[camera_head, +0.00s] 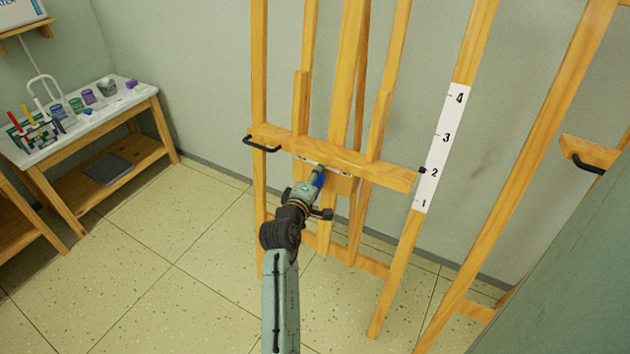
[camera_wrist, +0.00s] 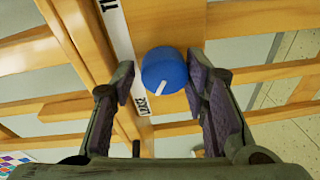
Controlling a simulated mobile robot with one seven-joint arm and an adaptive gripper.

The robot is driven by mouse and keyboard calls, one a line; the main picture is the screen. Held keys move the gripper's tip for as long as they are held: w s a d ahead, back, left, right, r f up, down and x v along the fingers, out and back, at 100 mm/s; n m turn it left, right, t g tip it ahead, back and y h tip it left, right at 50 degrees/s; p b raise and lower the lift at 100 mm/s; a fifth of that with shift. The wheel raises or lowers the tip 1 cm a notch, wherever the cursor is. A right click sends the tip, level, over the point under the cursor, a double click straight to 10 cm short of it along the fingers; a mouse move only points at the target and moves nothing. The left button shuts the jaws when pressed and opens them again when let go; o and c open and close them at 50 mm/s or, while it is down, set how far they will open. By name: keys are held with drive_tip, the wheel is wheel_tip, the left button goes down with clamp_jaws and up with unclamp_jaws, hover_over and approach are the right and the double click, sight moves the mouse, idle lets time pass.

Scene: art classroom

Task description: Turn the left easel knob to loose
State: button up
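A blue knob (camera_wrist: 165,68) with a short white mark on the lower part of its face sits on the wooden easel in the wrist view. A white label strip (camera_wrist: 122,40) beside it reads "LOOSE" near its lower end and begins with "T" at its upper end. My gripper (camera_wrist: 162,88) is open with a finger on each side of the knob. A gap shows at the left finger; the right finger is close, and I cannot tell whether it touches. In the head view the knob (camera_head: 320,180) shows at my gripper's tip, below the crossbar (camera_head: 340,157) of the easel.
A black handle (camera_head: 262,146) juts from the crossbar's left end. A numbered scale (camera_head: 440,148) runs along the right post. Another easel (camera_head: 530,160) stands at the right. A table with art supplies (camera_head: 140,98) stands at the left, with free floor between.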

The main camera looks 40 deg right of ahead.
drive_tip(key=shift+f, duration=0.1)
drive_tip(key=v, duration=1.2)
